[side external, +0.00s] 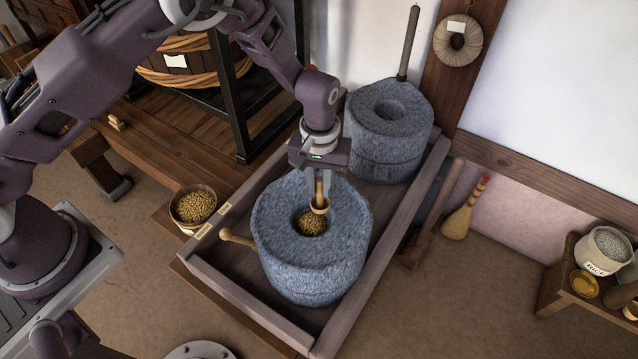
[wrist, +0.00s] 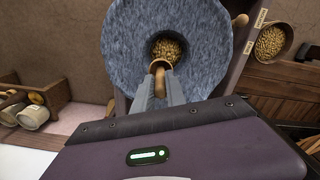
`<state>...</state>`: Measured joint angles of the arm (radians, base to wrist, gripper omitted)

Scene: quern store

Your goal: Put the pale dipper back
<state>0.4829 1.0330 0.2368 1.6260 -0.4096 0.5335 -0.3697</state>
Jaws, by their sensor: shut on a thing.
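The pale dipper (side external: 319,206) is a small tan wooden cup with an upright handle. My gripper (side external: 319,183) is shut on its handle and holds it over the central hole of the near grey quern. In the wrist view the dipper (wrist: 160,66) shows between my fingertips (wrist: 160,80), at the edge of the hole. Grain (side external: 312,223) fills the hole. I cannot tell whether the dipper holds grain. The near quern (side external: 280,240) has a wooden side handle (side external: 236,238) pointing left.
A bowl of grain (side external: 196,208) stands left of the wooden tray (side external: 235,295). A second quern (side external: 388,125) with a tall handle stands behind. A brush (side external: 462,212) leans at the right. A low shelf (side external: 566,290) holds a pot (side external: 602,252) and a yellow dish (side external: 583,284).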

